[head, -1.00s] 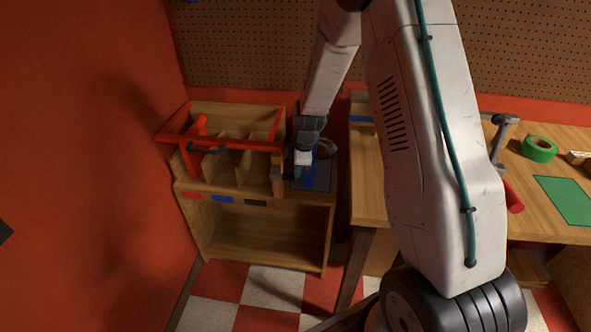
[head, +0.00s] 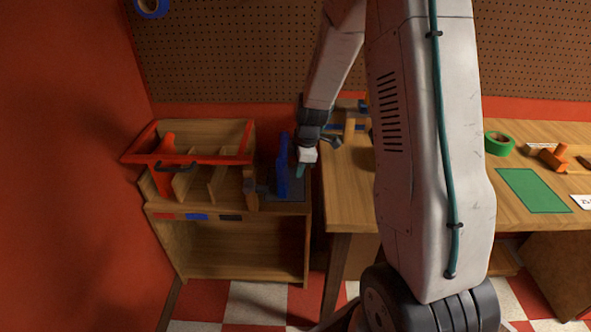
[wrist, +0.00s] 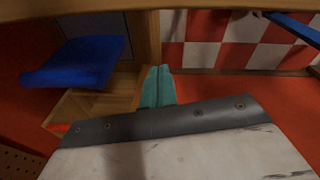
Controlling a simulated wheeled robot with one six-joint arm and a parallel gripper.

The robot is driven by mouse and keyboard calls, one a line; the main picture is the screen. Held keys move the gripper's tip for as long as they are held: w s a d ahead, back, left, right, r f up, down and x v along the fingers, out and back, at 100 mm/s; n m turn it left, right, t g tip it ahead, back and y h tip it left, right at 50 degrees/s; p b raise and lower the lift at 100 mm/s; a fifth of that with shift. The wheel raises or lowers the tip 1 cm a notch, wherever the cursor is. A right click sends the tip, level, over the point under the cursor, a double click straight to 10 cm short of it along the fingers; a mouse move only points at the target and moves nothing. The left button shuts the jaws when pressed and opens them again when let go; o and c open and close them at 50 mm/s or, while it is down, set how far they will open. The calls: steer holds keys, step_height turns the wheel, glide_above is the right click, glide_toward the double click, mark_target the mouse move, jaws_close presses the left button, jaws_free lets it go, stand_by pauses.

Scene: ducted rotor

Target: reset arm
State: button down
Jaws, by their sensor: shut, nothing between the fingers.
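My gripper (head: 300,171) hangs at the right edge of the low wooden shelf unit (head: 222,270), beside a blue object (head: 283,166) that stands upright on a dark mat (head: 290,189). In the wrist view the teal fingers of my gripper (wrist: 157,86) are together and hold nothing. The blue object (wrist: 75,62) is to their left in that view, apart from them. My arm hides part of the workbench in the head view.
A wooden organizer with a red frame (head: 185,157) stands on the shelf unit. The workbench (head: 345,190) is close on the right, with green tape (head: 498,143), a green mat (head: 533,190) and an orange piece (head: 554,157). A pegboard (head: 250,55) is behind, a red wall (head: 60,190) at left.

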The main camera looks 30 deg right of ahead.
stand_by(0.3)
steer(key=s+a+r+m, duration=0.4)
steer(key=s+r, duration=0.4)
steer(key=s, duration=0.2)
steer(key=s+a+r+m, duration=0.4)
steer(key=s+r, duration=0.4)
steer(key=s, duration=0.2)
steer(key=s+a+r+m+h, duration=0.1)
steer(key=s+a+r+m, duration=0.4)
steer(key=s+r, duration=0.3)
steer(key=shift+s+a+r, duration=0.2)
steer(key=shift+s+a, duration=0.2)
steer(key=shift+s, duration=0.8)
